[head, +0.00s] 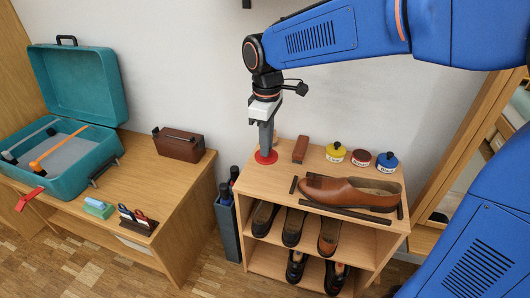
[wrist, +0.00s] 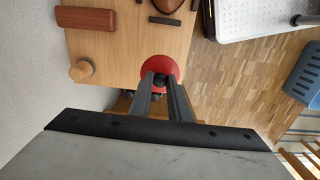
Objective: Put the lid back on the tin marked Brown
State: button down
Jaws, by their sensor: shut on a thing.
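My gripper (head: 265,146) is shut on the black knob (wrist: 160,82) of a round red lid (head: 266,158). The lid also shows in the wrist view (wrist: 159,66), hanging below my fingertips at the left end of the shoe rack's top. The gap below it is hard to judge. To the right stand three small tins: a yellow one (head: 335,153), a dark red one (head: 359,159) and a blue one (head: 387,162). The yellow and blue tins have dark knobs on top. The dark red tin shows no knob; its label seems to read Brown, but is small.
A brown block (head: 300,149) lies between the lid and the tins. A brown shoe (head: 350,192) lies in front of the tins, with black bars around it. The rack (head: 262,190) holds more shoes below. A round wooden piece (wrist: 81,70) shows in the wrist view.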

jog(key=w+d+m, duration=0.3)
jog(key=d+m, duration=0.3)
jog(key=d, duration=0.5)
jog(key=w+d+m, duration=0.2)
jog(key=d+m, duration=0.4)
jog(key=d, duration=0.5)
jog(key=w+d+m, duration=0.3)
jog(key=d+m, duration=0.3)
jog(key=d, duration=0.5)
jog(key=shift+s+d+f, duration=0.1)
jog(key=shift+f, duration=1.5)
jog(key=shift+d+f, duration=0.1)
jog(key=shift+f, duration=1.45)
jog(key=shift+f, duration=0.15)
jog(key=c, duration=1.1)
grip_release()
notch_tip(320, 180, up, 7)
